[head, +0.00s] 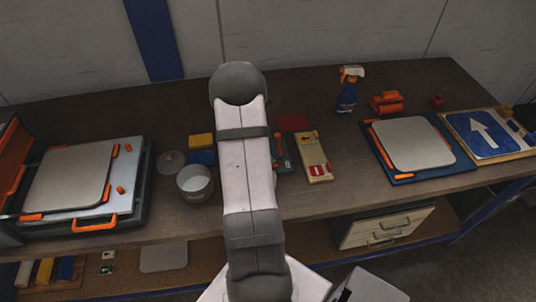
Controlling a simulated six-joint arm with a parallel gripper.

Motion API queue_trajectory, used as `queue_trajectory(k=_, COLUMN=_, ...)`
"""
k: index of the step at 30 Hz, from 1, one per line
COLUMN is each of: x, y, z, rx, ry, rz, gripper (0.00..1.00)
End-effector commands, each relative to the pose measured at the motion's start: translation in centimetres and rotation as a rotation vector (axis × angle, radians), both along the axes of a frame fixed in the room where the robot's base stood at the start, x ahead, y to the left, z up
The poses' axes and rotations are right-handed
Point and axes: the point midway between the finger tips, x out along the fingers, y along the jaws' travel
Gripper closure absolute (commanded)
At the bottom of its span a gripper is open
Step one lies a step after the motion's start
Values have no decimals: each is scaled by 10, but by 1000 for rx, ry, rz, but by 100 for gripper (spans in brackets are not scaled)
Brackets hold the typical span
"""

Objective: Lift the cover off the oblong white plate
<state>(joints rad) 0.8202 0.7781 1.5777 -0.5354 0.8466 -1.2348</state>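A narrow oblong cream-white plate (314,160) lies on the bench right of my arm. It bears a yellow-orange patch with a dark arrow at its far end and a red patch with a white mark at its near end. I cannot tell whether a cover lies over it. A larger pale rounded plate (70,178) rests on a grey board at the left. A similar pale plate (412,143) rests on a blue board (449,163) at the right. My arm runs up the middle of the view. My gripper does not show.
A grey pot (194,184) stands left of my arm, near yellow and blue blocks. A spray bottle (347,91), orange pieces (386,103) and a blue arrow sign (484,133) stand or lie at the right. Bare bench shows along the front edge.

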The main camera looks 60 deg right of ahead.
Motion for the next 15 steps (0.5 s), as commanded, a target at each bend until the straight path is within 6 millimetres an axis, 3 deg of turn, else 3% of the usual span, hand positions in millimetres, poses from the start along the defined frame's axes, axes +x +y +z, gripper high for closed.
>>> queue_trajectory(k=10, x=1, y=0, z=2, rx=-1, ry=-1, rz=-1, gripper=95)
queue_trajectory(k=15, x=1, y=-1, z=14, rx=-3, ry=-3, rz=-1, gripper=95)
